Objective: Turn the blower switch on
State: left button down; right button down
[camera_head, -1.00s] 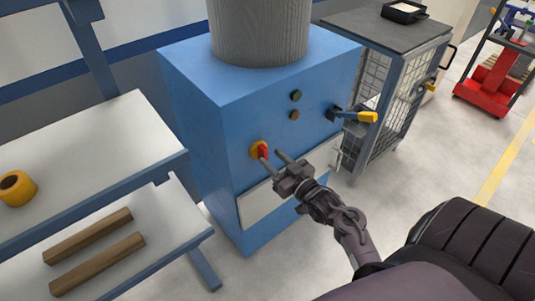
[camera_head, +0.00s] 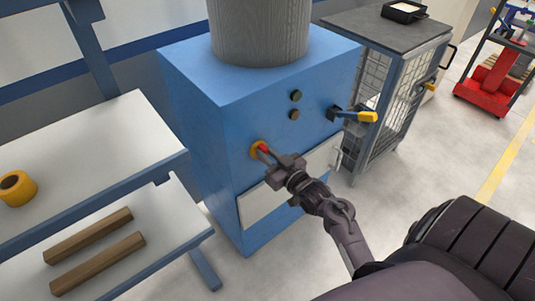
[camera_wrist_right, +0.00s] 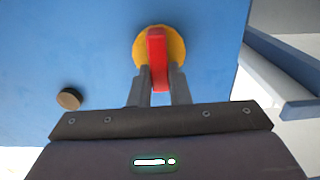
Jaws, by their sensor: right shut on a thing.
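The blower switch (camera_head: 260,149) is a red handle on a round yellow plate on the front of the blue cabinet (camera_head: 225,150). It also shows in the right wrist view (camera_wrist_right: 157,50), where the red handle stands upright in the picture. My right gripper (camera_head: 268,151) is at the switch, its fingers closed on the two sides of the red handle. In the wrist view the right fingertips (camera_wrist_right: 162,85) hold the handle's lower part. The fingers partly cover the switch in the head view. My left gripper is not in view.
Two round buttons (camera_head: 295,96) and a yellow-ended lever (camera_head: 366,117) are on the cabinet front. A workbench (camera_head: 90,150) with a yellow roll (camera_head: 20,190) and two wooden bars (camera_head: 95,238) stands at left. A mesh cage cart (camera_head: 392,100) stands at right.

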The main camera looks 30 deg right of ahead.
jog(key=shift+d+r+m+p, duration=0.15)
jog(key=shift+r+m+p, duration=0.05)
jog(key=shift+m+p, duration=0.75)
jog(key=shift+w+d+f+m+p, duration=0.1)
jog(key=shift+d+f+m+p, duration=0.15)
jog(key=shift+m+p, duration=1.9)
jog(key=shift+s+d+f+m+p, duration=0.2)
jog(key=shift+m+p, duration=1)
jog(key=shift+m, duration=1.95)
jog(key=shift+w+d+f+m+p, duration=0.2)
jog(key=shift+f+m+p, duration=0.2)
jog(key=shift+m+p, duration=1.75)
jog(key=shift+m+b, duration=0.45)
jog(key=shift+m, duration=0.25)
jog(key=c, duration=1.4)
grip_release()
jog(key=shift+f, duration=0.1)
jog(key=shift+o, duration=0.2)
